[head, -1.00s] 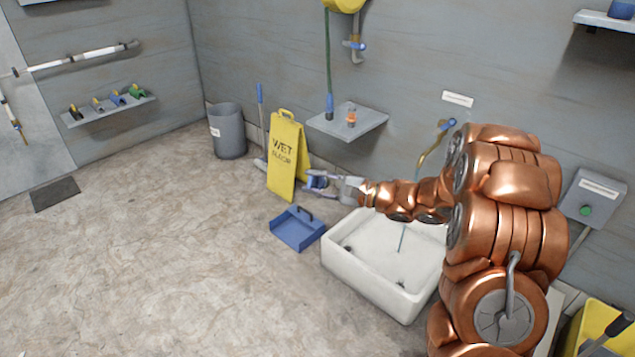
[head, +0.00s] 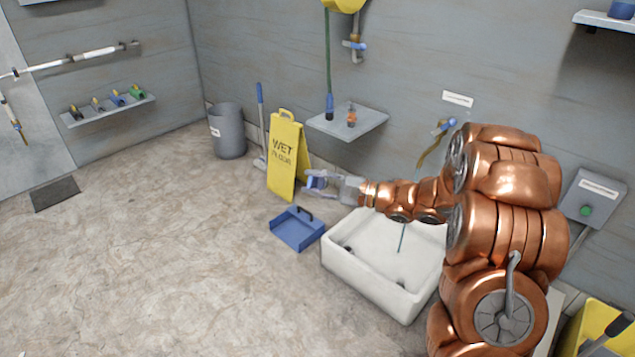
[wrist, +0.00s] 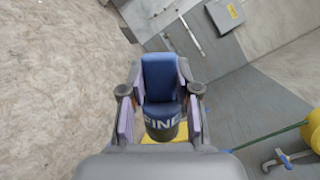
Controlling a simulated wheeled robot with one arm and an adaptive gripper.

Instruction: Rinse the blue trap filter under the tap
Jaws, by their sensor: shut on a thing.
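My gripper (head: 320,181) is shut on the blue trap filter (wrist: 160,78), which sits between the two fingers in the wrist view. A dark rounded part with white lettering shows at the filter's near end. In the head view the filter is small and partly covered by the fingers. The gripper is held in the air, left of the white basin (head: 365,282) and in front of the yellow sign. The tap (head: 437,138), brass with a blue handle, is on the wall behind the basin, partly behind my arm. A thin teal line runs down into the basin.
The yellow wet-floor sign (head: 284,160) stands just behind the gripper. A blue dustpan (head: 297,229) lies left of the basin. A grey bin (head: 227,132) and a wall shelf (head: 366,121) are farther back.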

